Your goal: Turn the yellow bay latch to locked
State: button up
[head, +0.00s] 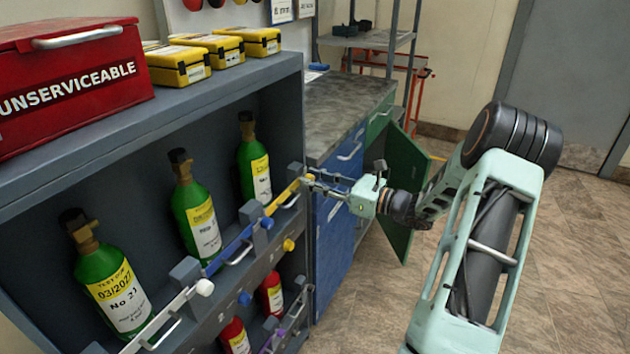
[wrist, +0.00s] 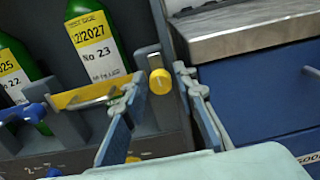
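The yellow bay latch has a round yellow knob (wrist: 160,82) at the right post of the rack. Its yellow bar (wrist: 88,95) lies across the front of the green cylinder labelled No 23 (wrist: 97,50). In the head view the yellow bar (head: 284,195) runs up to the right post, and the knob is mostly hidden by my gripper (head: 312,180). My gripper is open in the wrist view (wrist: 158,74). Its two fingers are on either side of the yellow knob, with narrow gaps visible. I cannot tell whether either finger touches it.
A blue bar (head: 228,250) and a white bar (head: 160,318) cross the other upper bays. A lower yellow knob (head: 289,245) sits below, above small red cylinders (head: 272,293). A blue cabinet (head: 338,215) with an open green door (head: 404,190) stands right of the rack.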

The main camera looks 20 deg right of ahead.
jog(key=shift+c, duration=0.2)
grip_shut()
jog(key=n+b, duration=0.5)
jog(key=n, duration=0.1)
jog(key=n+b, duration=0.5)
jog(key=n, duration=0.1)
jog(key=n+b, duration=0.5)
jog(key=n, duration=0.1)
jog(key=shift+s+a+f, duration=0.1)
jog(key=shift+s+f, duration=0.05)
jog(key=shift+f, duration=0.1)
jog(key=shift+b, duration=0.3)
